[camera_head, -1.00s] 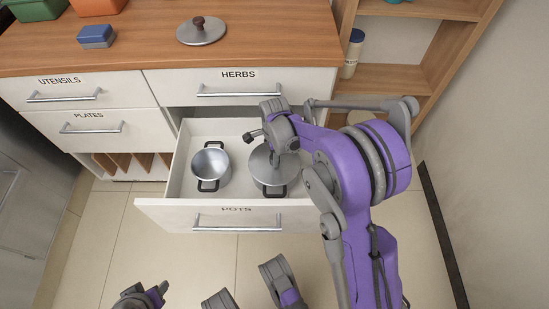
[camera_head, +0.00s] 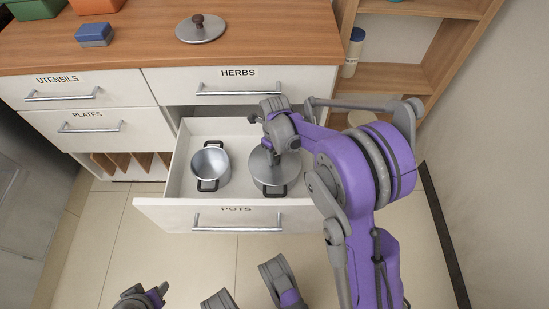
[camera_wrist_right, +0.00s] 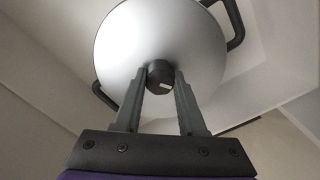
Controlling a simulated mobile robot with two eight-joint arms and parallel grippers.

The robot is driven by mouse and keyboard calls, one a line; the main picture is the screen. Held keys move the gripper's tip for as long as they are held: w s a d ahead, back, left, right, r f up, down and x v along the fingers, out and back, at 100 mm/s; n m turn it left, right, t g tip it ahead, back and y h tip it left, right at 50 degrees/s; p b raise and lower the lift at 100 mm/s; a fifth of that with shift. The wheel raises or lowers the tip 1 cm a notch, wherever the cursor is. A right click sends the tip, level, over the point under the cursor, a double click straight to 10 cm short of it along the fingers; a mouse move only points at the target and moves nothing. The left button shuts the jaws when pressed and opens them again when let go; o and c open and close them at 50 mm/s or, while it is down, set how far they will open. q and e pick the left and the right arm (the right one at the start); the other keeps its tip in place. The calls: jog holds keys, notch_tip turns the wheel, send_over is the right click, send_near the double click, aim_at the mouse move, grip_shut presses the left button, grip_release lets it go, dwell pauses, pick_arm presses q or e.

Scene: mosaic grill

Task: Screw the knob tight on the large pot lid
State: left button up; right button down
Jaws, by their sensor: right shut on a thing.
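The large pot with its grey metal lid (camera_head: 265,170) stands at the right in the open POTS drawer (camera_head: 180,212). The lid also fills the upper middle of the right wrist view (camera_wrist_right: 160,30). Its dark knob (camera_wrist_right: 160,73) sits at the lid's centre. My right gripper (camera_wrist_right: 161,82) comes down over the lid and is shut on the knob, one finger on each side. In the head view my right gripper (camera_head: 275,152) and wrist hide the knob. My left gripper (camera_head: 150,296) is low at the bottom left, away from the drawer; its jaws are unclear.
An open pot (camera_head: 210,166) stands left of the lidded pot in the drawer. Another lid with a brown knob (camera_head: 201,28) lies on the wooden counter (camera_head: 130,50), near a blue box (camera_head: 95,34). Shelves (camera_head: 390,76) stand at the right.

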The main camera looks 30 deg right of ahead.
jog(key=shift+m, duration=0.8)
jog(key=shift+c, duration=2)
grip_release()
jog(key=shift+n, duration=0.3)
